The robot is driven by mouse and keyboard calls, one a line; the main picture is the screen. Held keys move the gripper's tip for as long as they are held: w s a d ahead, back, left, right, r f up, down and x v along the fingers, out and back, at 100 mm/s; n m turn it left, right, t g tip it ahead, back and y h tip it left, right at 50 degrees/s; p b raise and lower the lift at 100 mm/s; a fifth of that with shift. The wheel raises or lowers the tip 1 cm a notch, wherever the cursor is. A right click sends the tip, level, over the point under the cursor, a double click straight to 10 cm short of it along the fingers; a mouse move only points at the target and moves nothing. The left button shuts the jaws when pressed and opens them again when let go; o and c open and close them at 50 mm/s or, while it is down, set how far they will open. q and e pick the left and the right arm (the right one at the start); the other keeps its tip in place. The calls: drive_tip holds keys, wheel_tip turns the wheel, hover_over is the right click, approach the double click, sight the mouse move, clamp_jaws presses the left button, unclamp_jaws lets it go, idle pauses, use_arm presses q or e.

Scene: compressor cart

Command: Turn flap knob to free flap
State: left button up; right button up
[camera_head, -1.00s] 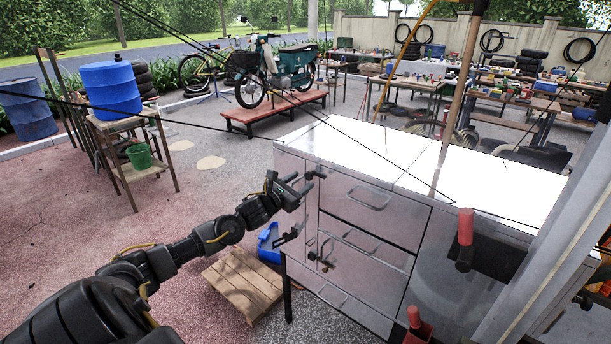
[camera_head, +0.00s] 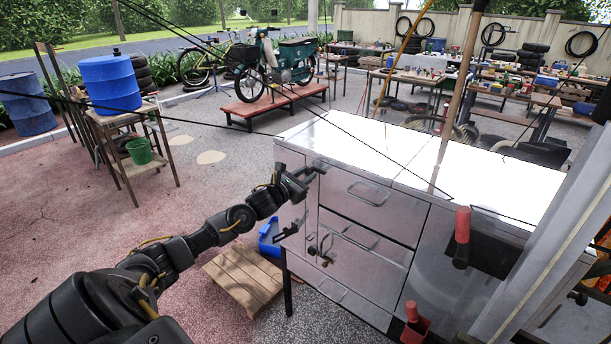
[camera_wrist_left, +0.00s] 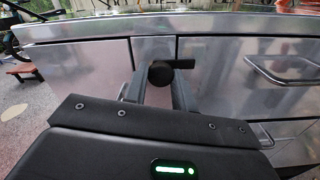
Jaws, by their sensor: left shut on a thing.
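The flap knob (camera_wrist_left: 160,73), a dark round knob with a short bar to its right, is on the metal front of the cart, in the middle of the left wrist view. My left gripper (camera_wrist_left: 158,88) has its two fingers on either side of the knob and is shut on it. In the head view my left gripper (camera_head: 305,180) is at the upper left of the cabinet front and hides the knob. The flap (camera_wrist_left: 105,78) seems to be the plain metal panel around the knob; its edges are partly hidden. My right gripper is not in view.
The cart cabinet (camera_head: 365,225) has drawers with bar handles to the right of the knob. A latch (camera_head: 322,250) is lower on its front. A wooden pallet (camera_head: 243,280) and a blue bin (camera_head: 268,238) lie on the ground at its left.

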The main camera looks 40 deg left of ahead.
use_arm(q)
drive_tip(key=shift+n, duration=0.3)
drive_tip(key=n+b, duration=0.1)
drive_tip(key=n, duration=0.2)
drive_tip(key=shift+b, duration=0.4)
drive_tip(key=n+b, duration=0.1)
drive_tip(key=n, duration=0.8)
drive_tip(key=shift+r+n, duration=0.1)
drive_tip(key=shift+n, duration=0.2)
drive_tip(key=n, duration=0.4)
drive_tip(key=shift+n, duration=0.3)
drive_tip(key=shift+p, duration=0.3)
drive_tip(key=o, duration=1)
drive_tip(key=shift+s+d, duration=0.1)
